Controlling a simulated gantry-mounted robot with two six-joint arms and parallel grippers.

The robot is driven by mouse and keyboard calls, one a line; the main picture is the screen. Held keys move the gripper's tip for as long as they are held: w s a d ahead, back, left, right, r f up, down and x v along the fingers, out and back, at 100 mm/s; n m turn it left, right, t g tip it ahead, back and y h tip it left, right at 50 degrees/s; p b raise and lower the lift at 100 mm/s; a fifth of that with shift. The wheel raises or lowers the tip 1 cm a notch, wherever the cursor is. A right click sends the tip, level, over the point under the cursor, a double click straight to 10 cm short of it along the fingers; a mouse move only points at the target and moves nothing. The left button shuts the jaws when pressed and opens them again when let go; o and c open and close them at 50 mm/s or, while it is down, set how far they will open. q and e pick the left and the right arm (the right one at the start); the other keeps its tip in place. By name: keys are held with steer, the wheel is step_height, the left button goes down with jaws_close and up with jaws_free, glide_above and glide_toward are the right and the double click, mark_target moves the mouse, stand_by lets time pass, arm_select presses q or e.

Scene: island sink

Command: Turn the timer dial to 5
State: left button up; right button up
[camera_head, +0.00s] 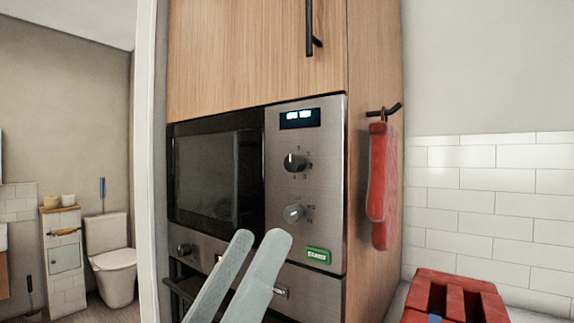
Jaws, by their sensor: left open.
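A built-in microwave (220,176) with a dark glass door sits in a wooden cabinet. Its steel control panel (331,176) carries a lit display (299,118) at the top. Below the display is a dark round dial (294,162) with small marks around it. A lighter, silver dial (294,213) sits lower. The marks are too small to read surely, so I cannot tell either setting. My left gripper (259,238) shows as two pale fingers pointing up, just below and left of the lower dial. It is open, with nothing visible between the fingers. My right gripper is not in view.
A green-labelled button (317,256) is at the panel's bottom right. An oven (184,250) sits underneath, partly hidden by my fingers. A red mitt (380,186) hangs from a black hook on the cabinet side. A red object (455,297) stands at lower right.

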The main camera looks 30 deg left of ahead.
mark_target(290, 165)
arm_select(q)
steer(key=w+r+n+g+h+p, duration=0.1)
steer(key=w+n+g+h+p, duration=0.15)
steer(key=w+n+p, duration=0.65)
steer(key=w+r+n+g+h+p, duration=0.1)
steer(key=w+n+g+h+p, duration=0.15)
steer(key=n+p, duration=1.1)
steer(key=s+a+r+n+g+y+p, duration=0.25)
steer(key=a+n+p, duration=0.3)
steer(key=p, duration=1.05)
steer(key=s+a+r+n+g+y+p, duration=0.15)
steer(key=a+r+n+y+p, duration=0.3)
steer(key=p, duration=1.25)
steer(key=shift+n+g, duration=0.3)
steer(key=shift+n, duration=0.45)
steer(key=w, duration=0.4)
steer(key=w+f+b, duration=0.1)
steer(key=w, duration=0.3)
steer(key=w+f, duration=0.1)
steer(key=w, duration=0.3)
steer(key=shift+d, duration=0.2)
jaws_close()
